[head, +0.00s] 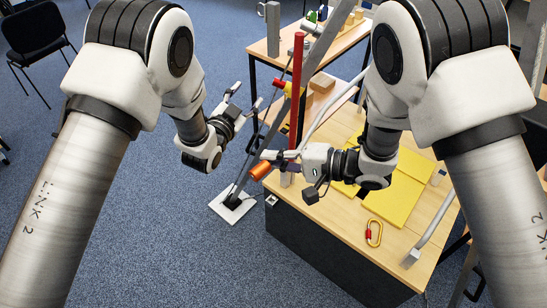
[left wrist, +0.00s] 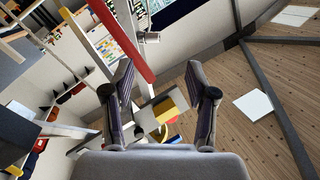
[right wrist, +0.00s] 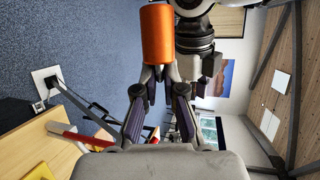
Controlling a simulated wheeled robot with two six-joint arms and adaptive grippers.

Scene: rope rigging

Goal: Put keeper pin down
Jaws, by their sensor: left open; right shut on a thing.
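The keeper pin, seen as an orange cylinder (head: 261,170), is at the fingertips of my right gripper (head: 272,158). The right gripper is shut on it, above the near left corner of the wooden table. In the right wrist view the orange cylinder (right wrist: 157,34) stands up beyond the fingertips (right wrist: 159,76); any thinner part between the fingers is hidden. My left gripper (head: 247,101) is open and empty, higher and further back, left of the red post (head: 297,90). Its spread fingers also show in the left wrist view (left wrist: 165,98).
The wooden table (head: 330,222) bears yellow mats (head: 397,205) and a yellow carabiner with a red sleeve (head: 374,232). A grey slanted beam (head: 325,42) and a white rope (head: 335,99) pass near the grippers. A white base plate (head: 232,205) is on the blue carpet. A second table stands behind.

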